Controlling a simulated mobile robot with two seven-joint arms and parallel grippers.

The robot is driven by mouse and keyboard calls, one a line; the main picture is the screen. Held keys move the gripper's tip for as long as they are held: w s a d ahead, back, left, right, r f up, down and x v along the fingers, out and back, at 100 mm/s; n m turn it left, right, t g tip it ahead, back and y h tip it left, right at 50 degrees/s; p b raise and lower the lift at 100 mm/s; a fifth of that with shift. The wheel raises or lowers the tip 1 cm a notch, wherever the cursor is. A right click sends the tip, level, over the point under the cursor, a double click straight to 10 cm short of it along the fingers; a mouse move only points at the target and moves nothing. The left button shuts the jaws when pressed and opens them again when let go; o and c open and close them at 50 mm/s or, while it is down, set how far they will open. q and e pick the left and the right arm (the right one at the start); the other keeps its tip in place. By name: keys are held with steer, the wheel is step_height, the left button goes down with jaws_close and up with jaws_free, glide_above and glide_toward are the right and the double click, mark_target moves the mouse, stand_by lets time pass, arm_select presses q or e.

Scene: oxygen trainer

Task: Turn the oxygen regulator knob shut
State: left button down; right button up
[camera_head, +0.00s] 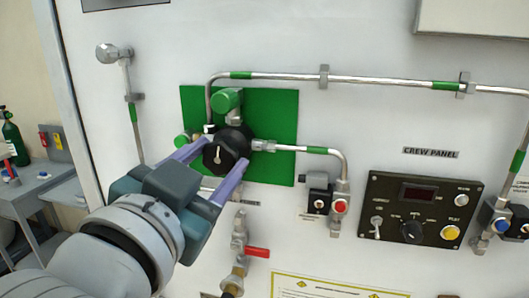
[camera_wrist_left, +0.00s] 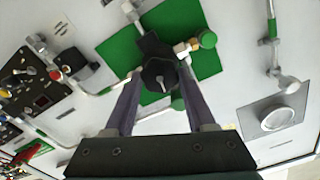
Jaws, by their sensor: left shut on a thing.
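The black regulator knob (camera_head: 222,155) with a white pointer mark sits on the green plate (camera_head: 280,110) on the white wall panel. It also shows in the left wrist view (camera_wrist_left: 159,77), between the fingertips. My left gripper (camera_head: 213,168) has its two purple fingers on either side of the knob and is shut on it. In the left wrist view the left gripper (camera_wrist_left: 158,90) points straight at the knob. My right gripper is in neither view.
Metal pipes (camera_head: 290,77) with green bands run around the plate. A red-handled valve (camera_head: 256,252) is below the knob. The crew panel (camera_head: 416,209) with buttons and a dial is to the right. A green cylinder (camera_head: 14,140) stands far left.

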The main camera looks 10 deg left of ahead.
arm_select(q)
steer(key=shift+n, duration=0.8)
steer(key=shift+c, duration=1.2)
jaws_free()
steer(key=s+b, duration=0.2)
steer(key=s, duration=0.8)
steer(key=shift+a, duration=0.2)
